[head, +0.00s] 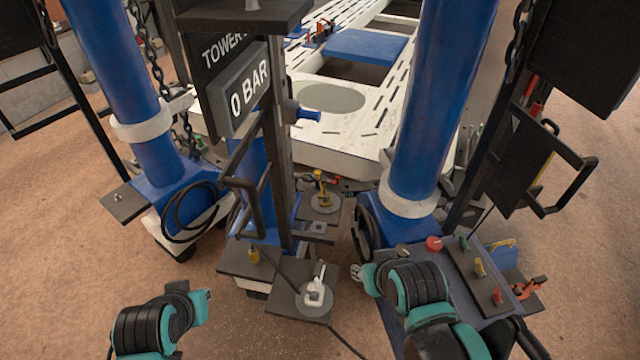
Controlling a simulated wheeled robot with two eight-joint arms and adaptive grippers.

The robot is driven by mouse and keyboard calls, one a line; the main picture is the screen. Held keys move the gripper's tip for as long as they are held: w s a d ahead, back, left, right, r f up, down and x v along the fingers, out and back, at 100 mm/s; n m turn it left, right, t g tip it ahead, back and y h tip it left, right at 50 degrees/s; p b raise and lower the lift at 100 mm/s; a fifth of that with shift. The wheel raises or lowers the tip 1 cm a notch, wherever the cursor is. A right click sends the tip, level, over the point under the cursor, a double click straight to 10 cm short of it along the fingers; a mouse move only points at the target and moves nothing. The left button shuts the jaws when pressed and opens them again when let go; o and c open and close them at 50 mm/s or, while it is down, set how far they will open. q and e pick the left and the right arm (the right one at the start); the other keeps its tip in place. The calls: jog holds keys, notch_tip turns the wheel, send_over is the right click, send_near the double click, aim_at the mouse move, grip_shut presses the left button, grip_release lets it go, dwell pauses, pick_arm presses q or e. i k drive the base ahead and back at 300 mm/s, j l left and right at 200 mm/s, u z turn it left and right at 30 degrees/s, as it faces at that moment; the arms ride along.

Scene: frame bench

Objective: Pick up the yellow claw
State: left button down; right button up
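A small yellow claw-like piece (322,190) with a red tip beside it stands on a round pad on a grey plate, near the middle of the head view. My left arm (145,328) shows at the bottom left, well apart from it. My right arm (418,285) shows at the lower right, also apart from the yellow piece.
A white claw-like piece (317,291) sits on a nearer plate (285,295). An orange-red piece (528,288) lies at the right. Thick blue columns (440,100) stand either side, and a "0 BAR" sign post (249,92) stands left of the yellow piece.

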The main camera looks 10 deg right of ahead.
aim_at(323, 182)
jog(key=i+l+z, duration=0.25)
jog(key=z, duration=0.2)
jog(key=i+l+z, duration=0.25)
jog(key=z, duration=0.2)
jog(key=i+l+z, duration=0.2)
jog(key=i+z, duration=0.25)
jog(key=k, duration=0.15)
